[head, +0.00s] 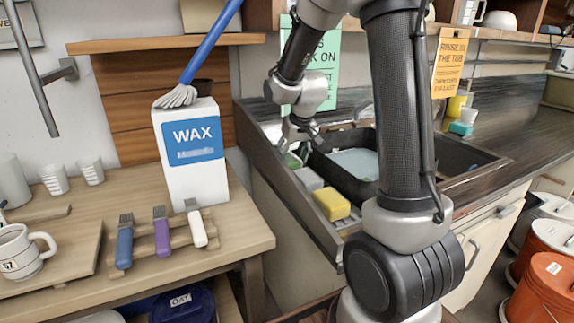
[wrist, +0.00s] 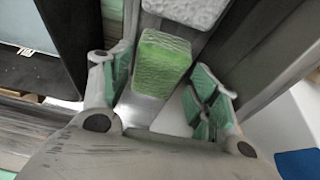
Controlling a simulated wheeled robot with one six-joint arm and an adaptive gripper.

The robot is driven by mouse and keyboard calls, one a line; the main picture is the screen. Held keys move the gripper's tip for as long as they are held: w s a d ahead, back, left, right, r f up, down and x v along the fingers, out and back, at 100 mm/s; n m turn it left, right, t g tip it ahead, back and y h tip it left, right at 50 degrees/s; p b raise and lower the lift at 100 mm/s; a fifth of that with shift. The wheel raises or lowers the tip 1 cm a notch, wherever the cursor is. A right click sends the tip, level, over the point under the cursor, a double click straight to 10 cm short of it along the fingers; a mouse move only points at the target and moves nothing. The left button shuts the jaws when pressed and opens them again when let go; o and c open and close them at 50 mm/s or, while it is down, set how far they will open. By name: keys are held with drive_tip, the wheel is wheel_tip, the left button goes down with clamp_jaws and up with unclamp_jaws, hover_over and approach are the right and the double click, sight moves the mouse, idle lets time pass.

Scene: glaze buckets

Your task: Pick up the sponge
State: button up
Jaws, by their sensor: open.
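A green sponge (wrist: 162,62) lies on the narrow ledge beside the sink, between the spread fingers of my gripper (wrist: 165,88) in the wrist view. It touches neither finger as far as I can see. In the head view the green sponge (head: 292,160) is partly hidden by my gripper (head: 300,143), which is low over the ledge. A grey sponge (head: 308,179) and a yellow sponge (head: 332,204) lie in a row nearer the camera. The grey one also shows at the top of the wrist view (wrist: 187,10). My gripper is open and empty.
The black sink (head: 400,155) with a pale tub of water is right of the ledge. A wax box (head: 190,150), brushes on a wooden rack (head: 160,240) and a mug (head: 22,252) stand on the left table. Orange buckets (head: 545,285) are at the right.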

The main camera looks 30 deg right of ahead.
sight(290, 160)
drive_tip(key=x, duration=0.3)
drive_tip(key=shift+w+f, duration=0.1)
drive_tip(key=shift+f, duration=0.15)
drive_tip(key=shift+c, duration=0.4)
drive_tip(key=c, duration=0.4)
drive_tip(key=shift+d+r, duration=0.2)
drive_tip(key=shift+r, duration=0.2)
wheel_tip(290, 160, up, 7)
drive_tip(key=shift+d+f, duration=0.15)
drive_tip(key=shift+f, duration=0.05)
drive_tip(key=d, duration=1.9)
drive_tip(key=shift+d+f, duration=0.15)
